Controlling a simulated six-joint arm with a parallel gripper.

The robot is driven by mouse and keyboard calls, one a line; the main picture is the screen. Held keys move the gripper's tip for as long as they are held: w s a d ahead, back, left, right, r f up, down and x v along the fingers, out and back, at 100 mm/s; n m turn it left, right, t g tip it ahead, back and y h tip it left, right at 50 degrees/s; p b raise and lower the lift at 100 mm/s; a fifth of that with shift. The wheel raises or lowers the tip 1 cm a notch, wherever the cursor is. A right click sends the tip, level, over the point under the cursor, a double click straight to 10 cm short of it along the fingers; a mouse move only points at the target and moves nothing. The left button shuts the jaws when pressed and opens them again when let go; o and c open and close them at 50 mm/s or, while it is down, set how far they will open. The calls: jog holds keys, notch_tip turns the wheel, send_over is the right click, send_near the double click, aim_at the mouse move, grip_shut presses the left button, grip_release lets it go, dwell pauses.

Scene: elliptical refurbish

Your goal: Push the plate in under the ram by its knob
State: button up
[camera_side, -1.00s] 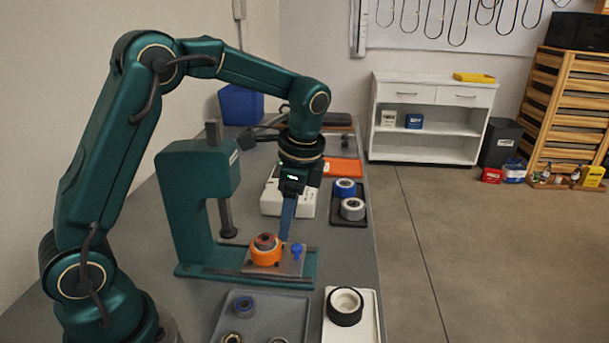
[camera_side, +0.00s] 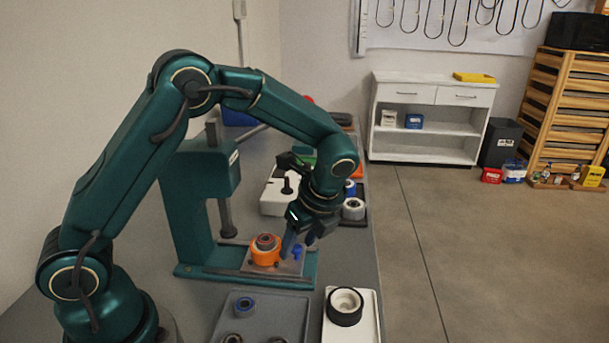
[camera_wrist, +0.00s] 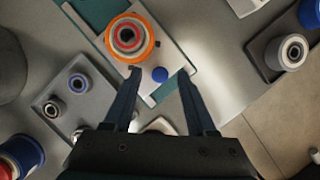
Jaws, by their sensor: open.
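The sliding plate (camera_side: 288,268) is a grey metal slab on the green base of the press. An orange ring-shaped part (camera_side: 265,255) with a red and grey piece in its centre sits on it. The blue knob (camera_side: 297,252) stands on the plate's right end; from above, it is a blue disc in the wrist view (camera_wrist: 160,74). The ram (camera_side: 226,218) hangs from the green press to the left of the orange part. My gripper (camera_side: 296,246) is open and empty, close to the knob; in the wrist view, the knob appears between the two fingertips (camera_wrist: 158,72). Contact cannot be told.
A grey tray (camera_side: 222,323) with rings and a white tray (camera_side: 368,310) with a black-rimmed wheel lie in front of the press. A dark tray (camera_side: 357,221) with rollers and a white box (camera_side: 272,200) stand behind. The table edge is on the right.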

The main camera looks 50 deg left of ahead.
grip_shut()
dwell(1.4)
